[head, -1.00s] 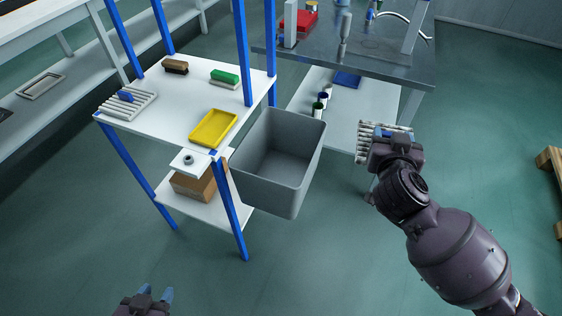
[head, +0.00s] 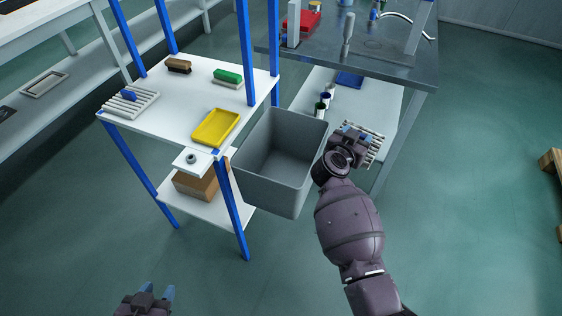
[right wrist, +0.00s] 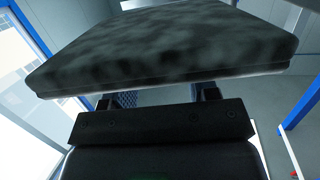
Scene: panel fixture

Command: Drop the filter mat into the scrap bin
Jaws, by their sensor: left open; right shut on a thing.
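The scrap bin (head: 272,196) is a grey, open-topped box in the middle of the head view, and it looks empty. My right gripper (head: 352,138) is shut on the filter mat (head: 376,152), just right of the bin's right rim. In the head view only the mat's pale ribbed edge shows past the gripper. In the right wrist view the mat (right wrist: 165,45) is a mottled dark grey slab with a pale lower edge, across the fingers. My left gripper (head: 158,293) is open and empty at the lower left, with blue fingertips.
A white shelf unit (head: 150,125) with blue posts stands left of the bin, holding a yellow tray (head: 215,128), brushes and a slatted grille (head: 130,103). A metal bench (head: 385,65) stands behind, with small bottles on its lower shelf. Floor in front is clear.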

